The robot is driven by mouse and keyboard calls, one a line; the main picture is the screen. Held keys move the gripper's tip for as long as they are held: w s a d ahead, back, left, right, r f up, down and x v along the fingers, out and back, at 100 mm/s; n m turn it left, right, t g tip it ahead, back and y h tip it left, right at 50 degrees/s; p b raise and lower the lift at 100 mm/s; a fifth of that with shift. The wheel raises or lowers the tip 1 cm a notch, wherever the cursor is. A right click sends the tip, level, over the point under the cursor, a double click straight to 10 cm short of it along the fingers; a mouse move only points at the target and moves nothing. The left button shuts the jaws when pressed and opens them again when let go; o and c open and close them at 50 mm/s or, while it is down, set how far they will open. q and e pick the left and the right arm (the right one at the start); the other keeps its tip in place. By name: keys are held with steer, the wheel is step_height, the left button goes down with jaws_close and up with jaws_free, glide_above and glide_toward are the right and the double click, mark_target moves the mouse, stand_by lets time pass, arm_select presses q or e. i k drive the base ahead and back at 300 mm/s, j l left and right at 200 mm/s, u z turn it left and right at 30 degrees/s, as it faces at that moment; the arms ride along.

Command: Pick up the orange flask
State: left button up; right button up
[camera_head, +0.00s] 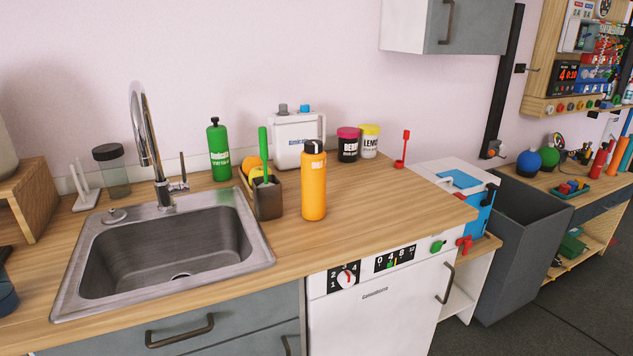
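The orange flask (314,187) stands upright on the wooden countertop, right of the sink. It has a black cap and nothing in front of it hides it. A brown square holder with a green-handled brush stands close to its left. Neither of my grippers shows in the head view.
The steel sink (262,262) with its tall tap (146,140) is to the left. The brown holder (268,198), green bottle (218,150), white canister (296,140), pink-lidded tub (348,145) and yellow-lidded tub (369,142) stand nearby. The counter right of the flask (400,205) is clear.

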mark_target(313, 165)
steer(key=i+l+u, duration=0.1)
steer(key=l, duration=0.3)
steer(key=i+l+u, duration=0.15)
steer(key=l, duration=0.25)
steer(key=i+l+u, duration=0.1)
steer(key=i+l, duration=0.15)
steer(key=l, duration=0.15)
steer(key=i+l+u, duration=0.1)
steer(key=l, duration=0.35)
steer(key=i+l+u, duration=0.15)
steer(key=l, duration=0.3)
